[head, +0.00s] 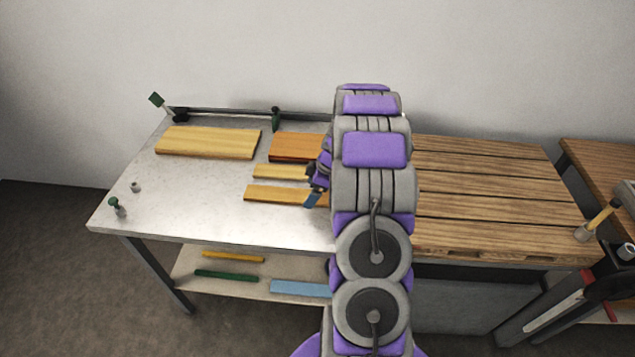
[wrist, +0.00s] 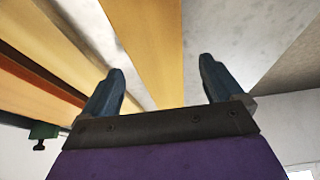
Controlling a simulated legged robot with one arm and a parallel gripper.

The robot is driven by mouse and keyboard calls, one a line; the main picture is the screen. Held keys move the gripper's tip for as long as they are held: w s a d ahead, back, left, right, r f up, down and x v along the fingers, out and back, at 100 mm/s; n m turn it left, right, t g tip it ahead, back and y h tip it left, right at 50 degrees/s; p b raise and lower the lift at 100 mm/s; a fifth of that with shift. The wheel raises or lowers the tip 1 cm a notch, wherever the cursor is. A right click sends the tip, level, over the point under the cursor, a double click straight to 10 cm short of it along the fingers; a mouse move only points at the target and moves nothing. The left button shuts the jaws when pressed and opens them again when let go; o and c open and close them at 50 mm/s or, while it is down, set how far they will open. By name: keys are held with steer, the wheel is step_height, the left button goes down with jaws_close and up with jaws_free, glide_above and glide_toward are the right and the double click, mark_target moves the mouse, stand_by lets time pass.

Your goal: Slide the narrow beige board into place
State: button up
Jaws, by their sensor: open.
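Two narrow beige boards lie roughly parallel on the metal tabletop: a front one (head: 280,194) and one behind it (head: 279,172). I cannot tell which one the task names. My gripper (head: 312,197) is over the right part of the front board, and my arm hides the right ends of both. In the wrist view my gripper (wrist: 163,82) is open, with a narrow beige board (wrist: 150,45) running between and beyond its two blue fingers. Bare metal shows on both sides of that board. I cannot tell whether the fingers touch it.
An orange-brown board (head: 292,146) and a wider beige board (head: 207,142) lie farther back on the metal table (head: 150,190). Green-handled clamps (head: 276,119) stand at the back. A slatted wooden top (head: 480,200) adjoins on the right. The table's front left is mostly clear.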

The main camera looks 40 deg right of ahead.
steer(key=shift+w+d+f, duration=0.1)
steer(key=shift+f, duration=0.4)
steer(key=shift+w+d+f, duration=0.1)
steer(key=shift+f, duration=0.35)
steer(key=shift+a, duration=0.15)
steer(key=shift+a, duration=0.2)
steer(key=c, duration=0.3)
steer(key=shift+d, duration=0.1)
steer(key=c, duration=1)
steer(key=shift+s+d+b, duration=0.7)
steer(key=shift+s+d, duration=0.55)
steer(key=shift+s, duration=0.25)
steer(key=shift+s+d+b, duration=0.65)
steer(key=shift+s+d, duration=0.6)
steer(key=shift+s, duration=0.2)
steer(key=shift+s+d, duration=1.4)
steer(key=shift+s, duration=0.2)
steer(key=shift+s+d, duration=1.35)
steer(key=shift+s, duration=0.2)
